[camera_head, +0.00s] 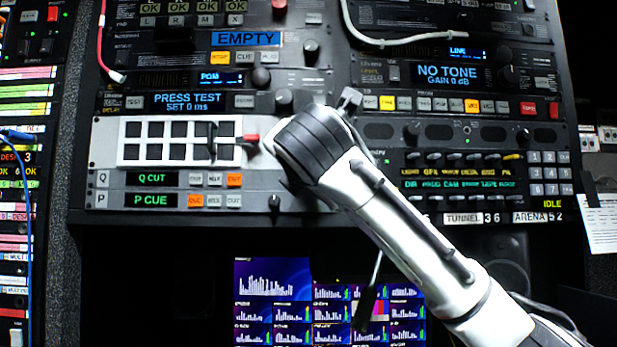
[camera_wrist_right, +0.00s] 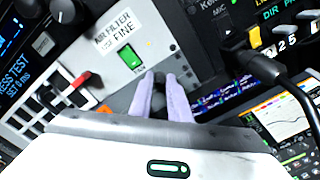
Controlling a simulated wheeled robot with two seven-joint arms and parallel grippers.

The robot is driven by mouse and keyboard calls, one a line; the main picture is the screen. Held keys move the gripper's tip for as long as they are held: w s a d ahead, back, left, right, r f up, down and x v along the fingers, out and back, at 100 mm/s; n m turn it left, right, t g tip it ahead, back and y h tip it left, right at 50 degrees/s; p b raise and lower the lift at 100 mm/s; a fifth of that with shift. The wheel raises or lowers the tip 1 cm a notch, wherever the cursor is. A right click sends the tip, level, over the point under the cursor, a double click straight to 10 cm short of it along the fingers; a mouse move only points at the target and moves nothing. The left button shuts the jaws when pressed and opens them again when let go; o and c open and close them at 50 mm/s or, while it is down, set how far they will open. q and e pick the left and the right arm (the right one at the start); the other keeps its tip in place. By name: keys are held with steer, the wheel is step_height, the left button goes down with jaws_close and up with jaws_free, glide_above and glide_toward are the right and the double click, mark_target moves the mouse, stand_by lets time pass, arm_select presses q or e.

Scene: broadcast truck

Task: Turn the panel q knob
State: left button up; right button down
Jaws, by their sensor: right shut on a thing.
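The Q and P panel (camera_head: 100,200) is at left centre in the head view, with a Q CUT display (camera_head: 152,179) above a P CUE display (camera_head: 152,200). My right arm crosses from the lower right, and its wrist hides the right end of the Q row, where the panel q knob sits. In the right wrist view my right gripper (camera_wrist_right: 165,92) is shut on the small dark panel q knob (camera_wrist_right: 160,76), which is mostly hidden between the pale fingers. The knob's pointer direction cannot be seen. A P-row knob (camera_head: 275,202) is visible below my wrist. My left gripper is not in view.
A red-handled lever (camera_head: 250,138) stands just left of my wrist. A green switch (camera_wrist_right: 131,57) is near the fingers. A black gooseneck (camera_wrist_right: 258,64) rises close on the right in the wrist view. Lit monitors (camera_head: 270,280) are below the panel.

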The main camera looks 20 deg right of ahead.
steer(key=shift+f+n, duration=0.15)
steer(key=shift+n, duration=3.65)
steer(key=shift+f+n, duration=0.1)
steer(key=shift+n, duration=3.7)
steer(key=c, duration=1.7)
jaws_free()
steer(key=shift+r, duration=0.1)
steer(key=shift+o, duration=0.2)
steer(key=b+v, duration=0.3)
steer(key=v, duration=0.7)
steer(key=shift+s, duration=0.2)
